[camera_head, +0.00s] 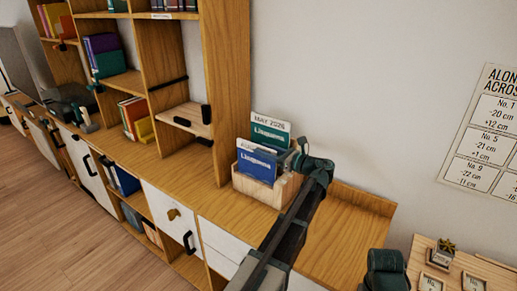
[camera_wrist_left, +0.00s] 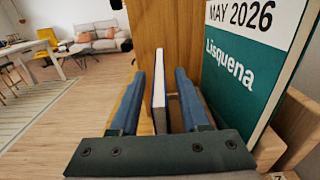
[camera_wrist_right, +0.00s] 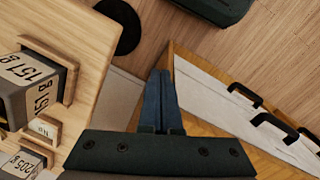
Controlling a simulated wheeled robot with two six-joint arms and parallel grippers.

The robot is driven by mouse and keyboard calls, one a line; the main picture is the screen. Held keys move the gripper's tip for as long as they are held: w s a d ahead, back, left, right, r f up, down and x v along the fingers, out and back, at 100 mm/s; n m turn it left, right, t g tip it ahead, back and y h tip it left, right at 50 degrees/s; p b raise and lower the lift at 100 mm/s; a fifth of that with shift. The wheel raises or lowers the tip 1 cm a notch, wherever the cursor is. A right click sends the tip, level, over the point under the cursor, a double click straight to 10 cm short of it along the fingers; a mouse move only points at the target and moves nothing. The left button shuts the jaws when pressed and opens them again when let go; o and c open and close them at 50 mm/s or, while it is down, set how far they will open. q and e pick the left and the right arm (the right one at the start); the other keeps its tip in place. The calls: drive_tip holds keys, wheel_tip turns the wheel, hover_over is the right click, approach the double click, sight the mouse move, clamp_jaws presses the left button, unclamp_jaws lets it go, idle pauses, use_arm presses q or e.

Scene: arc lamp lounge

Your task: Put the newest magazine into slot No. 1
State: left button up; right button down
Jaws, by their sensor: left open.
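A green magazine (camera_head: 270,132) marked MAY 2026 stands upright in the back of a wooden rack (camera_head: 284,190) on the cabinet top. A blue magazine (camera_head: 257,167) stands in front of it; its date is only partly readable. My left gripper (camera_head: 299,152) is at the right side of the rack, close to the magazines. In the left wrist view its fingers (camera_wrist_left: 158,75) are open, with the blue magazine (camera_wrist_left: 159,100) edge-on between them. The green magazine (camera_wrist_left: 245,65) is just outside the right finger. My right gripper (camera_wrist_right: 160,75) is shut and empty.
A wall poster (camera_head: 494,126) lists centimetre offsets for numbers including No. 1. A small wooden table (camera_head: 420,250) at lower right carries labelled blocks (camera_wrist_right: 25,90). A bookcase (camera_head: 222,80) with books stands left of the rack. The cabinet top right of the rack (camera_head: 345,235) is clear.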

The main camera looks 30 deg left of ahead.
use_arm(q)
drive_tip(key=d, duration=0.9)
drive_tip(key=shift+s, duration=0.4)
drive_tip(key=s+d+f+n+h+p, duration=0.2)
drive_tip(key=s+d+f+n+h, duration=0.1)
drive_tip(key=s+d, duration=0.3)
drive_tip(key=s+d+f+n+h+p, duration=0.2)
drive_tip(key=s+d+f+n+h, duration=0.2)
drive_tip(key=s+d+f+h, duration=0.1)
drive_tip(key=s+d+f+n+h+p, duration=0.2)
drive_tip(key=s+d+f+n+h, duration=0.2)
drive_tip(key=s+d, duration=0.3)
drive_tip(key=shift+s+f+h, duration=0.5)
drive_tip(key=shift+s+f, duration=0.35)
drive_tip(key=shift+s, duration=0.15)
drive_tip(key=s+d+n+g+h+p, duration=0.1)
drive_tip(key=s+d+n+h, duration=0.2)
drive_tip(key=s+d, duration=0.3)
drive_tip(key=shift+s+d+f+n+h, duration=0.2)
drive_tip(key=shift+d+f+n+h, duration=0.25)
drive_tip(key=shift+d, duration=0.2)
